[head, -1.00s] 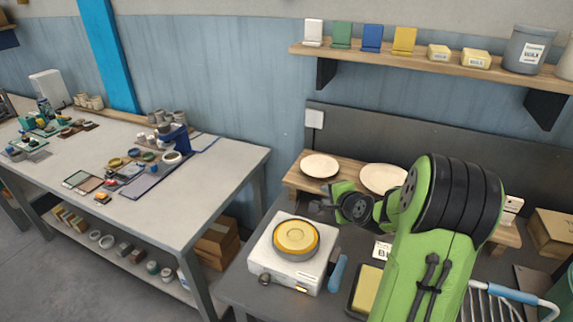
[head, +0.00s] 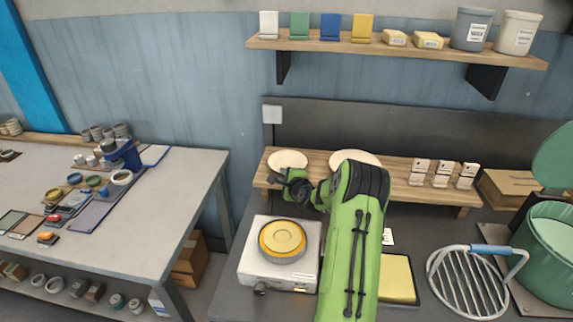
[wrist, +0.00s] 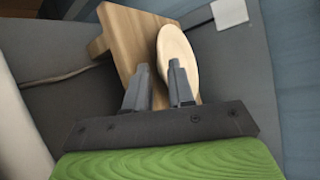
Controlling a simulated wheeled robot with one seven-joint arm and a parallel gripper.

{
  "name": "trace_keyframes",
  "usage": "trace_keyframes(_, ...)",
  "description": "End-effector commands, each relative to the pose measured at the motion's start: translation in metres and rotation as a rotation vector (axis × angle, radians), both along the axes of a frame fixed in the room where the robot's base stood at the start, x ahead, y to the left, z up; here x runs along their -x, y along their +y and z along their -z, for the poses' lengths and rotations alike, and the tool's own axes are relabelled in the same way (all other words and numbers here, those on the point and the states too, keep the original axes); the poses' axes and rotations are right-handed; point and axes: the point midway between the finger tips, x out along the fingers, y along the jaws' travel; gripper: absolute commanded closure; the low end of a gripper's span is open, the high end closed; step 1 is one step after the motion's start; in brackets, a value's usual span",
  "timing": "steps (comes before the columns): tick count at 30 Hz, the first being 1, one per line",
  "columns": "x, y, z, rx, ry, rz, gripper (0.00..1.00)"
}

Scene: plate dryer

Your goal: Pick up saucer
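A cream saucer (head: 288,158) lies flat at the left end of a low wooden riser (head: 400,186). A second cream saucer (head: 353,158) lies to its right, partly hidden behind my arm. My dark gripper (head: 281,178) is just in front of the left saucer in the head view. In the wrist view my gripper (wrist: 159,68) is open, with a gap between its two fingers. A saucer (wrist: 179,52) shows beyond the fingers there. The right finger overlaps it in the picture, and its left edge lies in line with the gap. Contact cannot be told.
A white burner with a yellow-topped disc (head: 283,240) stands in front of the riser. A yellow sponge-like block (head: 397,277), a wire rack (head: 468,283) and a green pot (head: 555,245) are to the right. A shelf (head: 400,52) hangs above.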

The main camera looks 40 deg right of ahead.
Motion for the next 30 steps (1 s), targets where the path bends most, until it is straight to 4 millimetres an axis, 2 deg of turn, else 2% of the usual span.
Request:
trace_keyframes(10,-0.045,-0.018,0.017,0.002,0.0,0.0,0.77)
trace_keyframes(18,-0.047,-0.02,0.019,0.0,0.001,0.001,0.77)
trace_keyframes(23,-0.047,-0.02,0.019,0.001,0.002,0.0,1.0)
trace_keyframes(30,-0.047,-0.02,0.018,0.001,0.0,0.0,1.0)
